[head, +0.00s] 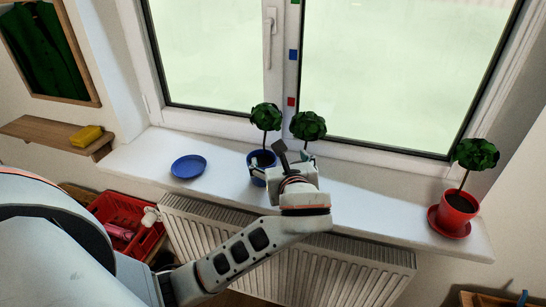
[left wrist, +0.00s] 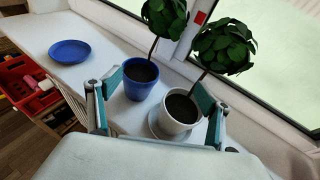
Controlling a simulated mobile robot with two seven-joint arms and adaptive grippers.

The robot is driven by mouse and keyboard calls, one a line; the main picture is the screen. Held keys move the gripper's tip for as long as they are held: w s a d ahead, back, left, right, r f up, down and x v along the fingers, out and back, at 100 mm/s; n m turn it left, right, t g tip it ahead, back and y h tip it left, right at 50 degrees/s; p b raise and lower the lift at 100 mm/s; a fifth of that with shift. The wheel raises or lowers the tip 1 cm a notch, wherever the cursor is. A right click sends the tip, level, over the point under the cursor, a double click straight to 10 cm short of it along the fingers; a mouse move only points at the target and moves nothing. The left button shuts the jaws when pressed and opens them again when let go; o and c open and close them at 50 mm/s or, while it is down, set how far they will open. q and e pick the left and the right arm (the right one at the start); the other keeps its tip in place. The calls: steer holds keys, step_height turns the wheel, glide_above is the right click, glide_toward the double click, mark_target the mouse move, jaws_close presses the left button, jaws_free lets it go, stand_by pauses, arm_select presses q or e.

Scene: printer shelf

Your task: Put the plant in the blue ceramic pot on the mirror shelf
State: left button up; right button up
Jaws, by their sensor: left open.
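The plant in the blue pot, with its blue ceramic pot (head: 262,159), stands upright on the white window sill, left of my left gripper (head: 295,158). In the left wrist view the blue pot (left wrist: 140,82) and a white pot (left wrist: 180,112) on a pale saucer both appear between the spread fingers of the left gripper (left wrist: 160,100). The gripper is open and holds nothing. It hides most of the white pot in the head view. The wooden mirror shelf (head: 42,132) is on the wall at the left, below a wood-framed mirror (head: 45,45). My right gripper is not in view.
A yellow sponge-like block (head: 85,135) lies on the right part of the shelf. An empty blue saucer (head: 188,166) is on the sill. A red-potted plant (head: 460,205) stands at the far right. A radiator (head: 345,268) and a red crate (head: 115,205) are below.

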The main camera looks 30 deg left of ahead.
mark_target(261, 160)
arm_select(q)
steer(key=shift+g, duration=0.6)
steer(key=w+a+f, duration=0.1)
steer(key=a, duration=0.1)
steer(key=w+a+f, duration=0.1)
steer(key=a+f, duration=0.1)
steer(key=w+a+f, duration=0.1)
steer(key=a, duration=0.1)
steer(key=shift+w+f, duration=0.1)
steer(key=shift+f, duration=0.15)
steer(key=x, duration=0.5)
steer(key=shift+s+a+f, duration=0.25)
steer(key=shift+s+a, duration=0.05)
steer(key=shift+s, duration=0.1)
steer(key=shift+w+a+f, duration=0.2)
steer(key=shift+w, duration=0.1)
steer(key=c, duration=1.7)
steer(key=shift+r, duration=0.1)
steer(key=c, duration=0.4)
